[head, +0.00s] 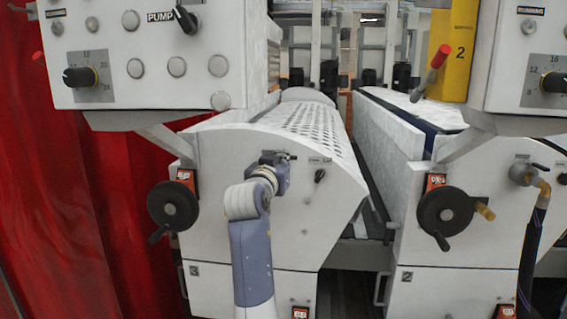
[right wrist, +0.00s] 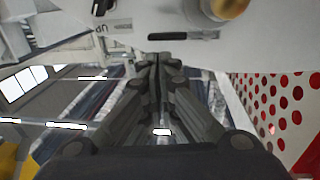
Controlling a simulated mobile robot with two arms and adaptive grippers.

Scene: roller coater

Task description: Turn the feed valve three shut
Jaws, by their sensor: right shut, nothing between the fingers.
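No part that I see is clearly marked as feed valve three. A small black knob (head: 319,175) sits on the pale side panel (head: 300,215) of the left machine, below small labels I cannot read. A grey fitting (head: 522,172) with a yellow hose end is on the right machine. My right gripper (head: 282,158) is in front of the left panel's upper part, left of the black knob. In the right wrist view its fingers (right wrist: 159,58) are shut and empty, close below a dark slot (right wrist: 183,37). A brass-coloured round part (right wrist: 228,8) is above right. My left gripper is not in view.
Black handwheels (head: 173,206) (head: 445,211) stick out from both machines. A control box (head: 150,50) with knobs overhangs at upper left, another (head: 530,60) at upper right. A red curtain (head: 60,200) hangs at left. A perforated cover (head: 310,125) tops the left machine.

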